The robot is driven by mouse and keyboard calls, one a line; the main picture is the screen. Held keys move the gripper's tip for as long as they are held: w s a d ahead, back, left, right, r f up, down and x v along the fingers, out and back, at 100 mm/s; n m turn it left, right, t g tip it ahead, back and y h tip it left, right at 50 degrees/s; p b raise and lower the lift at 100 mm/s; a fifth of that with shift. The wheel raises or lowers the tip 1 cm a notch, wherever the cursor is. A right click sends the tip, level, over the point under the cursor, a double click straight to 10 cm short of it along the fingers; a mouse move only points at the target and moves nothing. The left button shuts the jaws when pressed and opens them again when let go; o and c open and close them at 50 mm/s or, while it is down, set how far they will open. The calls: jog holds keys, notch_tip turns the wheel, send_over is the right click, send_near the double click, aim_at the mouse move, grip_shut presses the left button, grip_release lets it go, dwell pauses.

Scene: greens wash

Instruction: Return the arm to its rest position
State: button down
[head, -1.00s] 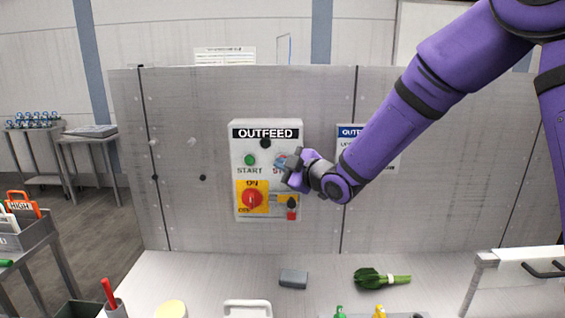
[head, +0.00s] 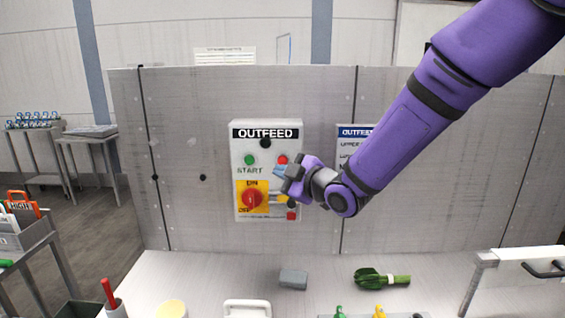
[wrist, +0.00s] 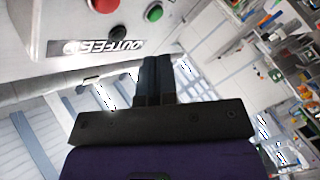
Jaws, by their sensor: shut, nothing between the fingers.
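My purple arm reaches in from the upper right in the head view. My gripper (head: 282,172) is in front of the right side of the OUTFEED panel (head: 246,150). Its grey fingers hide part of the panel below the red button (head: 282,159). In the wrist view the gripper's dark fingers (wrist: 154,75) are together with nothing between them. The panel also shows in the wrist view (wrist: 60,25), upside down at the upper left, with its red and green buttons. The red rotary switch (head: 252,198) sits on a yellow plate at the panel's lower left.
A steel wall (head: 190,220) stands behind the counter (head: 210,270). On the counter are a grey block (head: 293,279), a bunch of greens (head: 375,279) and a white handle-shaped item (head: 247,308). A drawer unit (head: 520,275) is at right. Air left of the panel is clear.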

dwell(0.5)
jog(key=s+d+r+m+h, duration=0.2)
jog(key=s+d+m+h, duration=0.1)
jog(key=d, duration=0.4)
jog(key=s+d+r+m+g+h, duration=0.1)
jog(key=s+d+r+m+h, duration=0.1)
jog(key=s+d+m+h, duration=0.3)
jog(key=s+d+r+m+h, duration=0.2)
jog(key=d+r, duration=0.1)
jog(key=d, duration=0.5)
jog(key=s+d+m+g+h, duration=0.1)
jog(key=s+d+m+g, duration=0.2)
jog(key=s, duration=0.8)
jog(key=s+d+f+m+g+h, duration=0.1)
jog(key=s+d+m+g, duration=0.2)
jog(key=s, duration=0.8)
jog(key=d+m, duration=0.2)
jog(key=d, duration=0.1)
jog(key=shift+s+m, duration=0.15)
jog(key=shift+m, duration=0.15)
jog(key=shift+f, duration=0.1)
